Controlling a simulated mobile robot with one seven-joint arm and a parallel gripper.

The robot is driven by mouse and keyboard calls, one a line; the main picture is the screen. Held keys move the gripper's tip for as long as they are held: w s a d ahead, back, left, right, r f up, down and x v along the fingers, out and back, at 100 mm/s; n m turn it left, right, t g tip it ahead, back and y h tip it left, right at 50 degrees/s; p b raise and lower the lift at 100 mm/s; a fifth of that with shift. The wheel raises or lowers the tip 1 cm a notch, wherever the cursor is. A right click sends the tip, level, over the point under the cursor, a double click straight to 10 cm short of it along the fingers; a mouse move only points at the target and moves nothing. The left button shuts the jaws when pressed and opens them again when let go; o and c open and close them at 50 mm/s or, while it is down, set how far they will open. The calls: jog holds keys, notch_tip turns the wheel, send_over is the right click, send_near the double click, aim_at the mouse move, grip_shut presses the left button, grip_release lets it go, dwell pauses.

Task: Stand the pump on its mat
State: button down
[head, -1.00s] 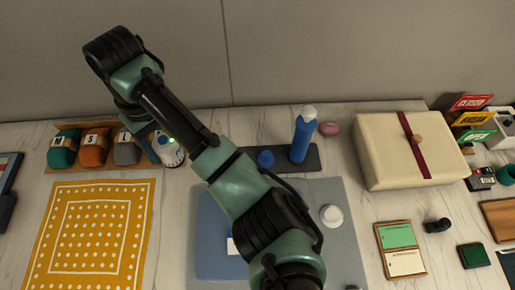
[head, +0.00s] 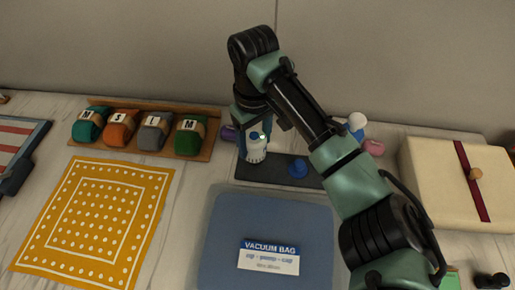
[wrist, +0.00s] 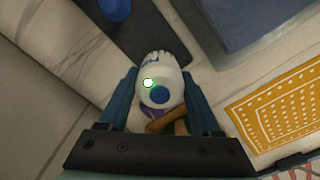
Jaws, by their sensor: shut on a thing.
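A white pump with a blue round knob (head: 256,149) is held between the fingers of my gripper (head: 259,134). In the wrist view the pump (wrist: 163,73) shows with its blue knob facing the camera and a finger on each side. The dark grey mat (head: 330,181) lies along the back of the worktop. The pump is over the mat's left end in the head view; I cannot tell whether its base touches. The mat's dark surface (wrist: 150,35) also shows in the wrist view.
A blue bottle with a white top (head: 357,124) is partly behind my arm. A wooden rack (head: 207,151) of coloured pouches stands left, with a purple item (head: 229,133) beside it. A blue pad (head: 222,240) carries a vacuum bag card (head: 269,258). A wrapped box (head: 430,180) stands right.

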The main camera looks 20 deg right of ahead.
aim_at(255, 150)
jog(key=shift+f, duration=1.7)
jog(key=shift+f, duration=0.1)
jog(key=shift+c, duration=0.4)
grip_release()
